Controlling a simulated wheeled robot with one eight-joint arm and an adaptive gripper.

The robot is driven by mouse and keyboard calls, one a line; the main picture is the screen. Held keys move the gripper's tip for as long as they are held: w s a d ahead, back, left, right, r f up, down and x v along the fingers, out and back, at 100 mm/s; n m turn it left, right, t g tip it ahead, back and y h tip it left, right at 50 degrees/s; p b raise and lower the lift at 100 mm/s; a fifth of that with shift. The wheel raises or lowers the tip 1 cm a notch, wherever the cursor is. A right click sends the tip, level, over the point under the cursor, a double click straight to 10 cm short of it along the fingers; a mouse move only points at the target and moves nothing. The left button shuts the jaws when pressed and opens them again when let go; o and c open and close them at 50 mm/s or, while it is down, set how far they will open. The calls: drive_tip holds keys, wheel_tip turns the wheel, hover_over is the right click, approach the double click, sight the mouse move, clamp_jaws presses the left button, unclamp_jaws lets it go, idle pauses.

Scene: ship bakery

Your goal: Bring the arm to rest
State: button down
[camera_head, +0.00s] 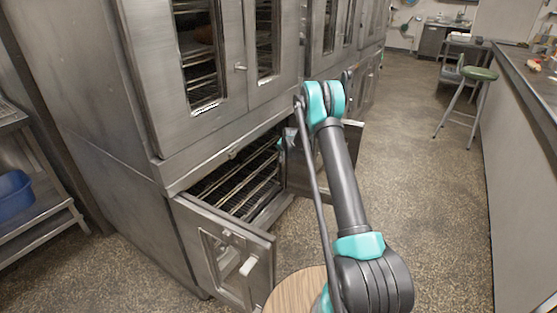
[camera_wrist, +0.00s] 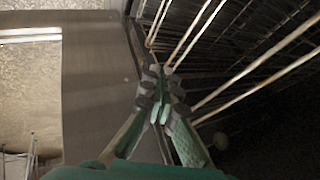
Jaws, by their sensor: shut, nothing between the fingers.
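My arm (camera_head: 343,175) reaches forward from the bottom of the head view, with its elbow high and its far end at the open lower oven (camera_head: 240,180). My gripper (camera_wrist: 161,88) shows in the wrist view with its fingers together and nothing between them. It is at the mouth of the oven, close to the wire racks (camera_wrist: 229,73). I cannot tell whether it touches them. In the head view the gripper is small and partly hidden near the oven's right side.
The lower oven's left door (camera_head: 226,262) stands open toward me, and its right door (camera_head: 305,173) is open behind my arm. A round wooden top (camera_head: 296,291) is at the bottom. A counter (camera_head: 520,130) and green stool (camera_head: 478,73) stand right. The aisle floor (camera_head: 430,190) is clear.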

drive_tip(key=s+d+r+n+g+h, duration=0.1)
drive_tip(key=s+d+r, duration=0.2)
drive_tip(key=s+r, duration=0.85)
drive_tip(key=s+d+r+n, duration=0.2)
drive_tip(key=s+d+r, duration=0.2)
drive_tip(key=s+r, duration=0.7)
drive_tip(key=s+d+f+n+g, duration=0.1)
drive_tip(key=s+d+f, duration=0.1)
drive_tip(key=s, duration=1.7)
drive_tip(key=s+d+f+n+g+h, duration=0.1)
drive_tip(key=s+d+f, duration=0.1)
drive_tip(key=s, duration=1.7)
drive_tip(key=shift+f+n, duration=0.4)
drive_tip(key=shift+f, duration=0.2)
